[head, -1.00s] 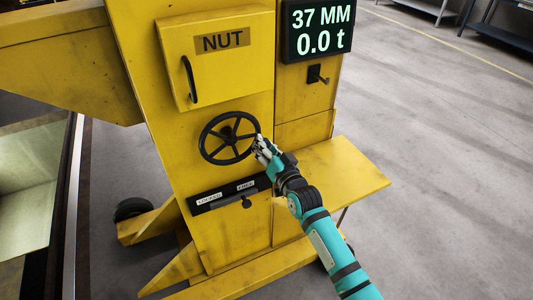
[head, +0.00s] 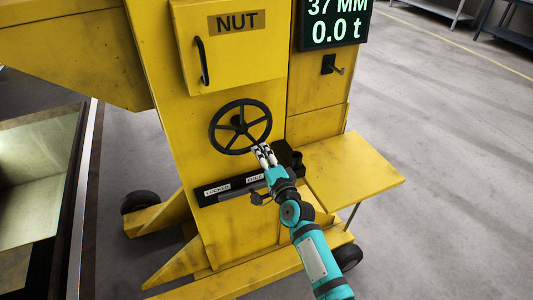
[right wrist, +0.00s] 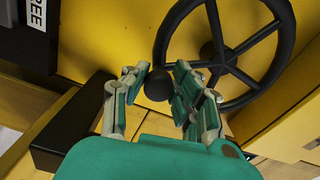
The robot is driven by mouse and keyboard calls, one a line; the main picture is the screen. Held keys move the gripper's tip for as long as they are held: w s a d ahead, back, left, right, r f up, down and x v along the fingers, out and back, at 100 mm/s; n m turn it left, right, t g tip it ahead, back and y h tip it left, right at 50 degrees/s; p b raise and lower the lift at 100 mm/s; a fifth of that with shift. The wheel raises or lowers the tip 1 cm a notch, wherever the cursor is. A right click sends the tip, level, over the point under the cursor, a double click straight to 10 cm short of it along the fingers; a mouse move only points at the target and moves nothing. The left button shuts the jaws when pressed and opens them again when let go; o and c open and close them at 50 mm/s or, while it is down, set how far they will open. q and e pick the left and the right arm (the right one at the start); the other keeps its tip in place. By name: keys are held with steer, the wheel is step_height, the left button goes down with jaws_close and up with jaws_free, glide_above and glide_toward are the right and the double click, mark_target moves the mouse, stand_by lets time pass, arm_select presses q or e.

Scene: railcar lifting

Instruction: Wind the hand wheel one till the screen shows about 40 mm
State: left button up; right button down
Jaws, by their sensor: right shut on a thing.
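The black spoked hand wheel (head: 238,124) is on the front of the yellow stand, below the NUT box. The screen (head: 335,30) at the top right reads 37 MM and 0.0 t, its top edge cut off. My right gripper (head: 263,153) is at the wheel's lower right rim. In the right wrist view, my right gripper's fingers (right wrist: 158,80) are shut on the wheel's round black knob (right wrist: 157,86), one finger on each side. The wheel (right wrist: 226,57) shows behind them. My left gripper is not in view.
A lever plate marked LOCKED and FREE (head: 230,189) lies just below the wheel, close to my right wrist. A yellow shelf (head: 355,172) juts out to the right. The NUT box (head: 232,50) is above.

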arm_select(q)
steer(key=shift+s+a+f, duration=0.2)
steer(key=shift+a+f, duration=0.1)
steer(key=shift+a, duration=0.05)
arm_select(e)
steer(key=shift+s+a+f+m, duration=0.2)
steer(key=shift+a+m, duration=0.15)
steer(key=shift+m, duration=0.2)
steer(key=shift+s+a+f+m, duration=0.1)
steer(key=shift+a+f+m, duration=0.15)
steer(key=shift+m, duration=0.3)
steer(key=shift+a, duration=0.1)
steer(key=c, duration=1.1)
jaws_free()
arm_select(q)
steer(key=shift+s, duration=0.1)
arm_select(e)
steer(key=shift+r, duration=0.1)
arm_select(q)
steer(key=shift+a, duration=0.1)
arm_select(e)
steer(key=v, duration=1.2)
